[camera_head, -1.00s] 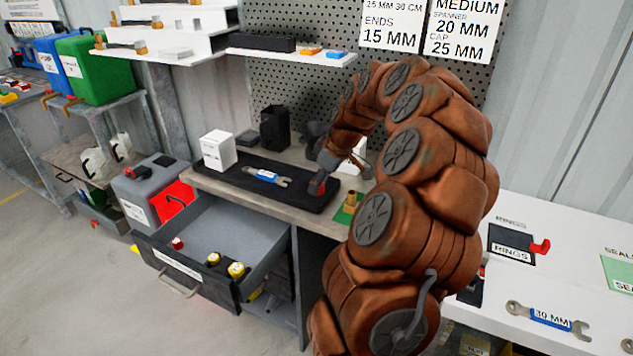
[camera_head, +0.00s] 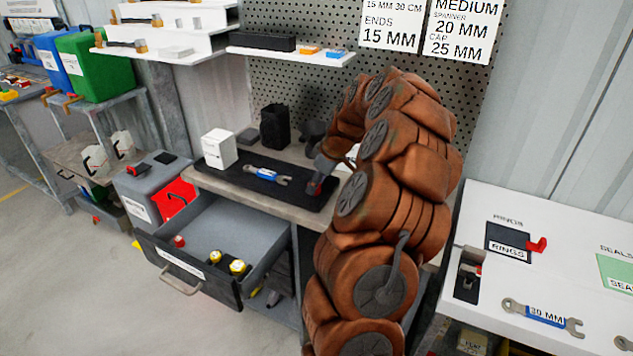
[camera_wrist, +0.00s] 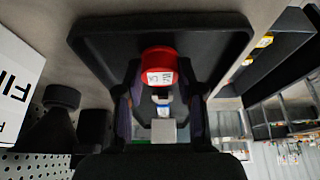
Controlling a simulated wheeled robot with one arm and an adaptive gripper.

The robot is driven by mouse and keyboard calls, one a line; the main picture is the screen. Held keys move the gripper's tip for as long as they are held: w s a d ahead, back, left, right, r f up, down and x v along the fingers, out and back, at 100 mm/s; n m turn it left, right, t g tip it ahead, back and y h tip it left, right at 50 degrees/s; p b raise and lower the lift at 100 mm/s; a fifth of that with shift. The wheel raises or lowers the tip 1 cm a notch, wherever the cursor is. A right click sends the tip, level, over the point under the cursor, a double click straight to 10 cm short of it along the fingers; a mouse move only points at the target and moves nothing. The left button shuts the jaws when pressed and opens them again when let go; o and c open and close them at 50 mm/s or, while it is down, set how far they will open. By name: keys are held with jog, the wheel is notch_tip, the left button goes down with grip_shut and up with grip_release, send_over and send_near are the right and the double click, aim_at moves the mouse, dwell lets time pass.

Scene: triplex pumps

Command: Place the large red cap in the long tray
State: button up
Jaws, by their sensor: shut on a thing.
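The large red cap (camera_wrist: 159,62) with a white label is between the fingers of my gripper (camera_wrist: 160,82) in the wrist view. My gripper is shut on it. The tray (camera_wrist: 100,35) also shows behind the cap in the wrist view. I cannot tell whether the cap touches the tray. My arm hides part of the bench to the right.
A blue-handled spanner (camera_head: 266,175) lies on the tray, left of my gripper. A white box (camera_head: 219,149) and a black holder (camera_head: 275,127) stand behind. Below the bench, an open drawer (camera_head: 205,262) holds several small red and yellow-topped items.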

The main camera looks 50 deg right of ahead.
jog(key=shift+f, duration=0.1)
jog(key=shift+f, duration=0.1)
jog(key=o, duration=0.7)
jog(key=shift+o, duration=0.2)
jog(key=shift+r, duration=0.3)
jog(key=b+v, duration=0.1)
jog(key=v, duration=1.1)
jog(key=shift+b, duration=0.4)
